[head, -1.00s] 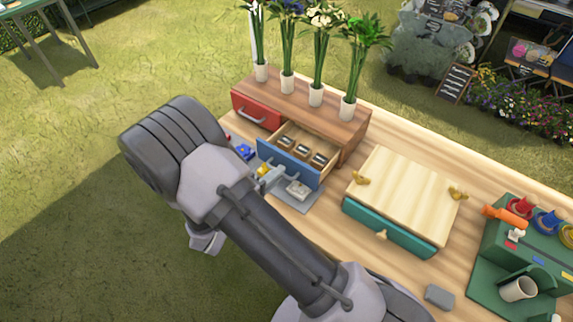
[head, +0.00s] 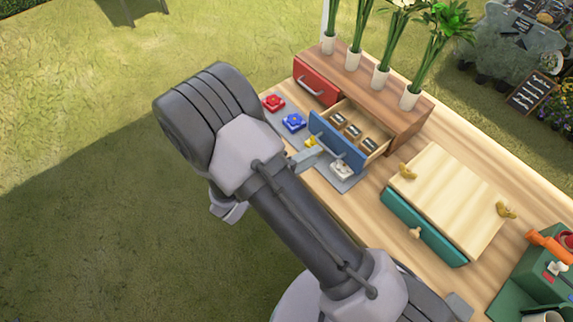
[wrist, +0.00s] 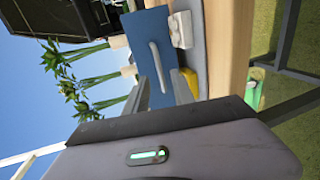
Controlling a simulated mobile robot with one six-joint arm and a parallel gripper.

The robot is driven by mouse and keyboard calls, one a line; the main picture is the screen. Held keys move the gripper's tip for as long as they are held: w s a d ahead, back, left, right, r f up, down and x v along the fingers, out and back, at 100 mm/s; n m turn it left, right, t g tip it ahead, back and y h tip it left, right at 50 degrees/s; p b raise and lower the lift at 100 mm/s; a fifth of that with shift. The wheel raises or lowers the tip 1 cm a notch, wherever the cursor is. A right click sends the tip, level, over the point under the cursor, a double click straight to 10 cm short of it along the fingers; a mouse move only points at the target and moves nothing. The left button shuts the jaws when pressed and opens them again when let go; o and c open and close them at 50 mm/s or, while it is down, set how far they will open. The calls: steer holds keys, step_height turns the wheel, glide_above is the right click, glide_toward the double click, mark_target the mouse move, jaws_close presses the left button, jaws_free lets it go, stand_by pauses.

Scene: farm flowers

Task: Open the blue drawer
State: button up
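The blue drawer (head: 338,142) stands pulled out of the wooden cabinet (head: 405,125), with several small brown boxes inside (head: 352,131). In the wrist view its blue front (wrist: 139,28) carries a grey bar handle (wrist: 155,62). My gripper (head: 306,158) is in front of the drawer front, partly hidden by my arm in the head view. In the wrist view my gripper (wrist: 162,88) has its fingers spread apart, with the lower end of the handle showing between them. I see no finger pressed on the handle.
A red drawer (head: 318,80) is shut beside the blue one. Red (head: 273,103), blue (head: 293,122) and white (head: 342,169) blocks sit on a grey mat in front. A teal drawer (head: 423,228) under a wooden top stands to the right. Potted flowers top the cabinet.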

steer(key=p+v, duration=0.2)
steer(key=v, duration=1)
steer(key=shift+a+r, duration=0.15)
steer(key=shift+a, duration=0.15)
steer(key=shift+s, duration=0.1)
